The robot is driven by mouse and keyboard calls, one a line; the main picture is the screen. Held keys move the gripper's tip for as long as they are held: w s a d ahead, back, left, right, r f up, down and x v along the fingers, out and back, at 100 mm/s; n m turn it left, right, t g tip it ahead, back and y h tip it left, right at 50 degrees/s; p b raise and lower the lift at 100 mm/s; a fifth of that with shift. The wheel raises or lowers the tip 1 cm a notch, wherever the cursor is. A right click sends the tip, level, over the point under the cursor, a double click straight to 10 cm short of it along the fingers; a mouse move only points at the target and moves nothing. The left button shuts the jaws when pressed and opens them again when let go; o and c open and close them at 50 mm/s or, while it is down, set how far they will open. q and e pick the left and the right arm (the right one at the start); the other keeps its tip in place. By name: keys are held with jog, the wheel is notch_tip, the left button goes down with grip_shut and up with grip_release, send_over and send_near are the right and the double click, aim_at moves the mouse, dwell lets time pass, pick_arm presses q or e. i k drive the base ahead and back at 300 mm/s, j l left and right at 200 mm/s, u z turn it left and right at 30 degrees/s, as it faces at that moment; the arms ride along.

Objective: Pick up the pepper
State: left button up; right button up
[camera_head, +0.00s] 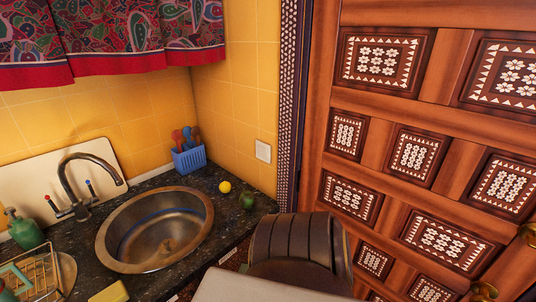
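Neither of my grippers shows in the head view.
A metal sink (155,230) with a curved faucet (92,170) is left of the pepper. A blue utensil basket (189,159) stands behind. A brown slatted rounded thing (292,240) stands before the counter's right end. A carved wooden door (400,130) is right.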

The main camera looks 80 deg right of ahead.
aim_at(246, 199)
jog(key=z, duration=2.3)
jog(key=i+l+z, duration=0.2)
jog(key=z, duration=0.2)
